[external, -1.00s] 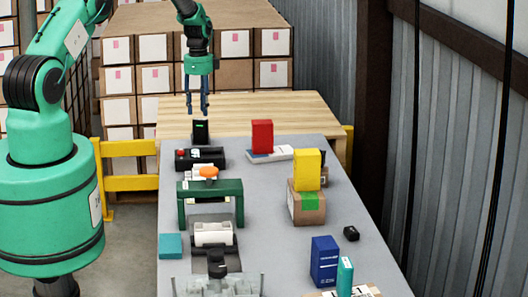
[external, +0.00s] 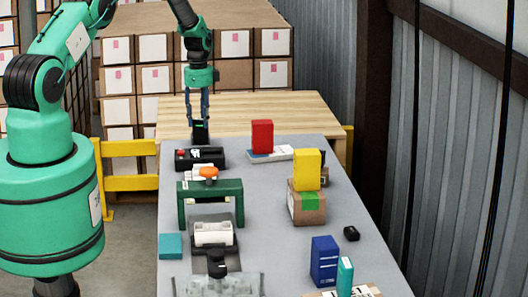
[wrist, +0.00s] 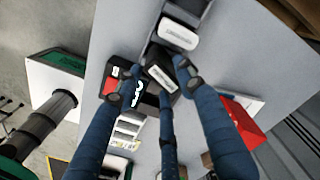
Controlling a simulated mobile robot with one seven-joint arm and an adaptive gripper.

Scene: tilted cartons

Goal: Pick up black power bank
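The black power bank (external: 200,134) stands upright at the far left of the grey table, with a small green mark near its top. My gripper (external: 198,121) points down over it, its blue fingers reaching around its upper part. In the wrist view, my gripper (wrist: 158,84) has its fingers spread. A dark block with a pale label (wrist: 160,76), which looks like the power bank, lies between them. The fingers look open, and I cannot tell whether any touches it. Its lower part is partly hidden.
A black case with a red part (external: 184,154) sits just in front of the power bank. A red box (external: 262,136) stands on a white-and-blue box to the right. A green frame (external: 210,186) and a yellow box (external: 307,170) are nearer. Bare table lies between the two rows.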

